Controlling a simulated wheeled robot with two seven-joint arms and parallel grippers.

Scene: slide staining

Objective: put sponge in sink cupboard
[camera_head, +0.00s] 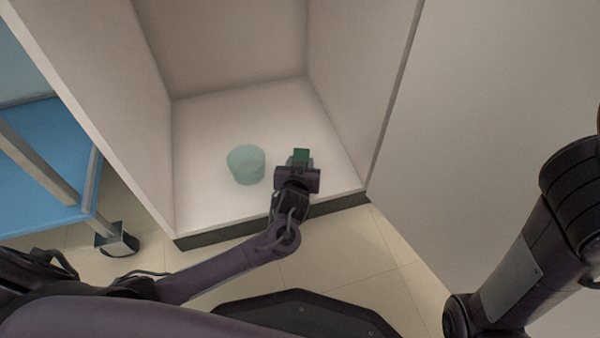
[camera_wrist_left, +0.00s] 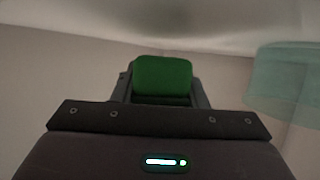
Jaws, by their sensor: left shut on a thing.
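The green sponge (camera_head: 302,155) is in my left gripper (camera_head: 301,162), which is shut on it. The sponge also shows between the fingers in the left wrist view (camera_wrist_left: 162,77). My left gripper reaches into the open white cupboard (camera_head: 205,205), over the right part of its floor near the front edge. I cannot tell whether the sponge touches the floor. My right arm shows at the right of the head view, but its gripper is out of the picture.
A translucent teal tub (camera_head: 246,164) stands on the cupboard floor just left of my left gripper; it also shows in the left wrist view (camera_wrist_left: 284,85). A blue-shelved cart (camera_head: 45,175) stands left of the cupboard. The cupboard floor behind the sponge is clear.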

